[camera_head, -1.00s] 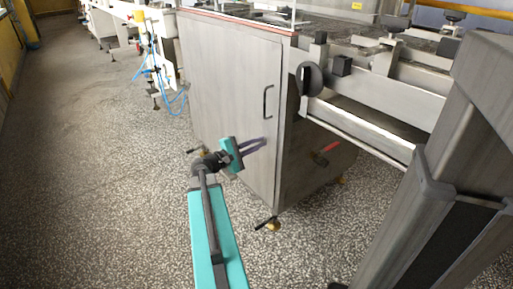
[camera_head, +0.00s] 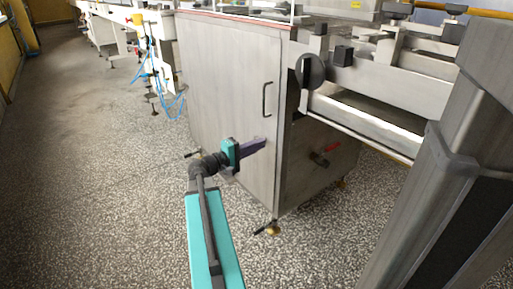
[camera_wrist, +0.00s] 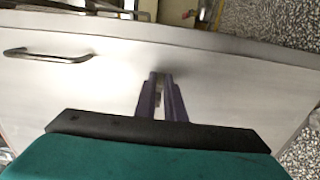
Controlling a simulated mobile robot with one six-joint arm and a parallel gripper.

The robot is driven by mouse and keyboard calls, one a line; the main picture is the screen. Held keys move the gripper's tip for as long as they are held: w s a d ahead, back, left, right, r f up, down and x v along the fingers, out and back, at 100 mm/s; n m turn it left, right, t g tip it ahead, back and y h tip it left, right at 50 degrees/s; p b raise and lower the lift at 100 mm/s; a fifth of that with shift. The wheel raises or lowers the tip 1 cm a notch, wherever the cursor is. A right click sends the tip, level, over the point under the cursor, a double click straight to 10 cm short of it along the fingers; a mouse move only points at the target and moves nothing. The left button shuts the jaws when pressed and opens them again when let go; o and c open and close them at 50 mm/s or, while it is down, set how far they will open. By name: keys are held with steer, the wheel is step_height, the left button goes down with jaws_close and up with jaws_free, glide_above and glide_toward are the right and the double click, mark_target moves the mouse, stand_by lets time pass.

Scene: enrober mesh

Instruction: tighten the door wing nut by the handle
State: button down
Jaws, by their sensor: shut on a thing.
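The grey cabinet door (camera_head: 222,80) has a dark bar handle (camera_head: 265,99) near its right edge. In the wrist view the handle (camera_wrist: 50,56) is at the upper left. My gripper (camera_head: 260,143) has its purple fingertips at the door, below the handle. In the wrist view my gripper (camera_wrist: 161,78) has its fingers close together, with a narrow gap and a small greyish piece, the door wing nut (camera_wrist: 159,92), between them. The fingers hide most of it. The wing nut cannot be made out in the head view.
A red-handled valve (camera_head: 325,152) sticks out of the cabinet's right side. Conveyor rails (camera_head: 375,90) and a round black knob (camera_head: 309,71) overhang at the upper right. Cabinet feet (camera_head: 272,229) stand on the floor. Speckled floor (camera_head: 90,190) is open at left.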

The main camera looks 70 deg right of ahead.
steer(key=shift+w, duration=0.2)
steer(key=c, duration=1.8)
jaws_free()
steer(key=shift+c, duration=0.2)
steer(key=shift+s, duration=0.1)
steer(key=shift+a, duration=0.1)
steer(key=p+v, duration=0.4)
steer(key=v, duration=0.9)
steer(key=shift+a, duration=0.25)
steer(key=shift+f, duration=0.1)
